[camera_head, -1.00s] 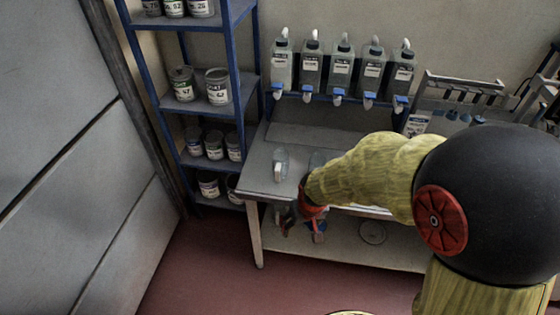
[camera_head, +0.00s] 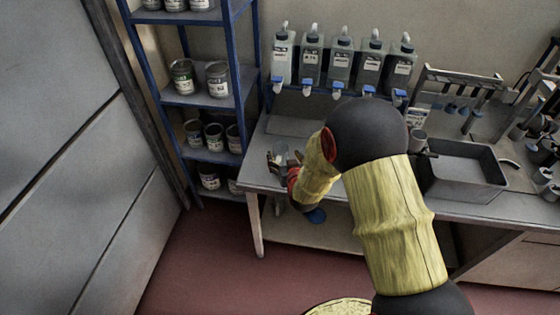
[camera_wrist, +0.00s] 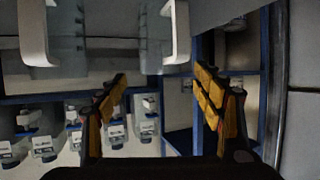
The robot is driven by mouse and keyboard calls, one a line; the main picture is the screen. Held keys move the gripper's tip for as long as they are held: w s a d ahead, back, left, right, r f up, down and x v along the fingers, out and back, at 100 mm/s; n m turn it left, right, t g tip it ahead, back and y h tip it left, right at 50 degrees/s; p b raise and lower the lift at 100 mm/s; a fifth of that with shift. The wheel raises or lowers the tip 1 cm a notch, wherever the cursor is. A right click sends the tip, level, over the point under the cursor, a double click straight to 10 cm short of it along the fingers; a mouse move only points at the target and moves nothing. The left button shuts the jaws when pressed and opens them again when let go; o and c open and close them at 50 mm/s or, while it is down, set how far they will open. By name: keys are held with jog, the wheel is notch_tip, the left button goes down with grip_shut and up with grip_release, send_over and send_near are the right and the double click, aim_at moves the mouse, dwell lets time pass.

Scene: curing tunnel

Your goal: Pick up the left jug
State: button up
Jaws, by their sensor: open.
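The left jug (camera_head: 281,149) is small and clear and stands on the front left of the metal bench. In the wrist view the left jug (camera_wrist: 153,36) shows its clear body and pale handle at top centre. My gripper (camera_head: 284,161) is open at this jug, its fingers to either side in the head view. In the wrist view my gripper (camera_wrist: 160,78) is open and empty, the jug just past and between the fingertips; I cannot tell whether they touch. A second jug (camera_wrist: 65,35) shows at the wrist view's upper left. My arm hides it in the head view.
A blue shelf rack (camera_head: 240,100) with cans (camera_head: 217,79) stands left of the bench (camera_head: 262,178). Several bottles with blue taps (camera_head: 340,60) line the bench's back. A grey sink (camera_head: 460,172) lies to the right. Grey wall panels (camera_head: 60,160) fill the left.

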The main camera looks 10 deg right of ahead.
aim_at(282, 154)
jog(key=shift+f+b+x, duration=0.2)
jog(key=shift+b+x, duration=0.2)
jog(key=shift+x, duration=2.75)
jog(key=shift+s, duration=0.1)
jog(key=shift+c, duration=0.6)
jog(key=c, duration=1.1)
